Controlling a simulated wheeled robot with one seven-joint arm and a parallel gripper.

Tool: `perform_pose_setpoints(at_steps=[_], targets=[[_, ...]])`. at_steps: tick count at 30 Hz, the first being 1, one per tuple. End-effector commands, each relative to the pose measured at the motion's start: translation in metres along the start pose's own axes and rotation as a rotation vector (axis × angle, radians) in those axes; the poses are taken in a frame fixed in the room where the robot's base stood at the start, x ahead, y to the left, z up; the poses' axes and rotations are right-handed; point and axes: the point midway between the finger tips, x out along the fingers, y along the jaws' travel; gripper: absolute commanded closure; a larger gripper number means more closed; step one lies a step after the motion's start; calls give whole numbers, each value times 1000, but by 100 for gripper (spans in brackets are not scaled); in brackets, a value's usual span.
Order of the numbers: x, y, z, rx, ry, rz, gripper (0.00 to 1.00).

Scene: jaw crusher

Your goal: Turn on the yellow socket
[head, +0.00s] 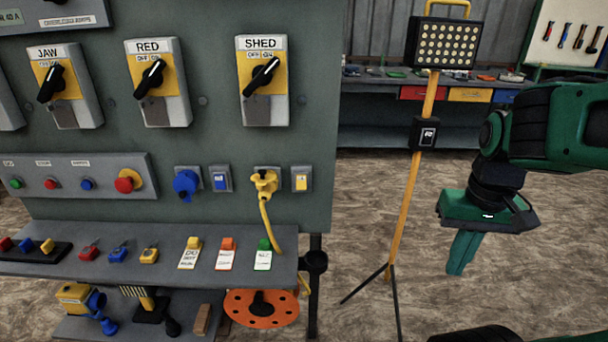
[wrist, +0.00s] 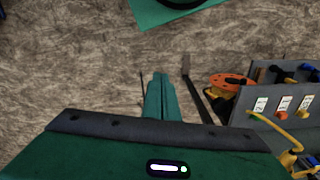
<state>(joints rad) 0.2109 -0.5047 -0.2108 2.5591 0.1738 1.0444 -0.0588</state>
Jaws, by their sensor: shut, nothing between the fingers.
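The yellow socket (head: 264,180) is on the green-grey panel in the head view, with a yellow plug and cable hanging from it. A small switch plate with a yellow rocker (head: 301,179) sits just right of it. The yellow cable (wrist: 291,137) also shows at the lower right of the wrist view. My gripper (head: 457,268) is shut and empty, pointing down, well to the right of the panel and apart from it. Its closed fingers (wrist: 160,82) also show in the wrist view. The rocker's on or off position is too small to tell.
A blue socket (head: 186,184) and blue rocker switch (head: 220,180) are left of the yellow socket. A shelf (head: 140,262) with tags and padlocks juts out below. A yellow lamp stand (head: 405,200) rises between the panel and my gripper. An orange reel (head: 262,309) is below the shelf.

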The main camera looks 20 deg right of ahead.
Motion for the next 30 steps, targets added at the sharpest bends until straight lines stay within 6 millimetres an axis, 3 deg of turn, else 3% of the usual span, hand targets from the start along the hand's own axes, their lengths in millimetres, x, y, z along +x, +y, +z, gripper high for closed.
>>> perform_pose_setpoints(at_steps=[5, 10, 15, 18, 22, 30], targets=[[-16, -57, -63, -406, 138, -19, 100], [-42, -148, -134, -955, 344, -35, 100], [-66, -235, -172, -1373, 531, -35, 100], [-76, -268, -180, -1518, 606, -31, 100], [-81, -286, -184, -1599, 651, -27, 100], [-82, -286, -185, -1603, 654, -25, 100]])
